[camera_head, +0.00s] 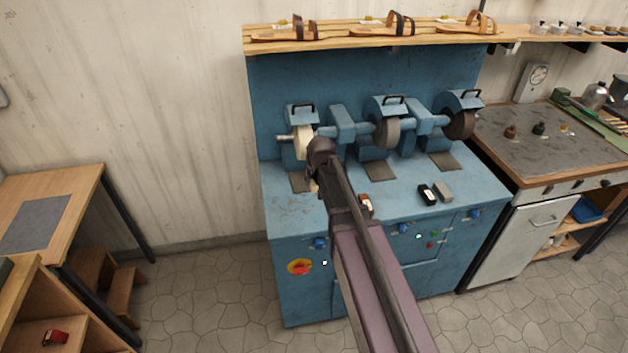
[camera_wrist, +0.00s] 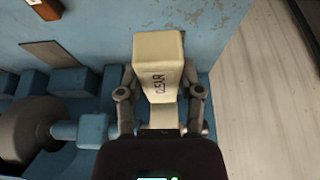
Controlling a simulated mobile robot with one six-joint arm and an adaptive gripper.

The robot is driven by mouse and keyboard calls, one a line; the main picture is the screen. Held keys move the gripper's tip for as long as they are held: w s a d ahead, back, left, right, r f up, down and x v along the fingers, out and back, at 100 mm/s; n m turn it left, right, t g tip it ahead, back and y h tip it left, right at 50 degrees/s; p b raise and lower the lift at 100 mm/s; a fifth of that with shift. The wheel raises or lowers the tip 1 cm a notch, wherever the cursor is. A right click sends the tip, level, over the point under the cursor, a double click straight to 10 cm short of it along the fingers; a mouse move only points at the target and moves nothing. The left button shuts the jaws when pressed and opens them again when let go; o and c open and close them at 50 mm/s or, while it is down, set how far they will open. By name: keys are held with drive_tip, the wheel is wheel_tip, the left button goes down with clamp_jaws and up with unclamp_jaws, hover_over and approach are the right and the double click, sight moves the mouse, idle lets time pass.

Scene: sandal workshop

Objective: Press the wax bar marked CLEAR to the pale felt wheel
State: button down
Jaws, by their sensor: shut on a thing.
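The cream wax bar marked CLEAR (camera_wrist: 158,62) is between the two fingers of my gripper (camera_wrist: 160,95) in the wrist view, its lettering facing the camera. The gripper is shut on it. In the head view my arm hides most of the gripper and bar; only a small pale piece shows beside the wrist. The pale felt wheel (camera_head: 302,142) is at the left end of the blue grinder, just behind my gripper. A pale surface just below the bar in the wrist view looks like this wheel. I cannot tell whether bar and wheel touch.
Two dark wheels (camera_head: 386,132) (camera_head: 460,124) share the shaft to the right. A shelf with sandals (camera_head: 385,30) runs above.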

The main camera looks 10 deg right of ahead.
drive_tip(key=shift+w, duration=0.1)
drive_tip(key=shift+w+r+p, duration=0.25)
drive_tip(key=shift+w, duration=0.65)
drive_tip(key=shift+w+r+p, duration=0.2)
drive_tip(key=shift+w, duration=0.75)
drive_tip(key=shift+w+r+p, duration=0.25)
drive_tip(key=shift+w, duration=0.65)
drive_tip(key=shift+w+r, duration=0.2)
drive_tip(key=shift+w, duration=0.4)
idle(2.2)
drive_tip(key=shift+s, duration=0.1)
drive_tip(key=shift+s+f+b, duration=0.25)
drive_tip(key=shift+s+f, duration=0.05)
drive_tip(key=shift+s, duration=0.8)
drive_tip(key=shift+s+f+b, duration=0.25)
drive_tip(key=shift+s+f, duration=0.1)
drive_tip(key=shift+s, duration=0.8)
drive_tip(key=shift+s+f+b, duration=0.25)
drive_tip(key=shift+s+f, duration=0.05)
drive_tip(key=shift+s, duration=0.8)
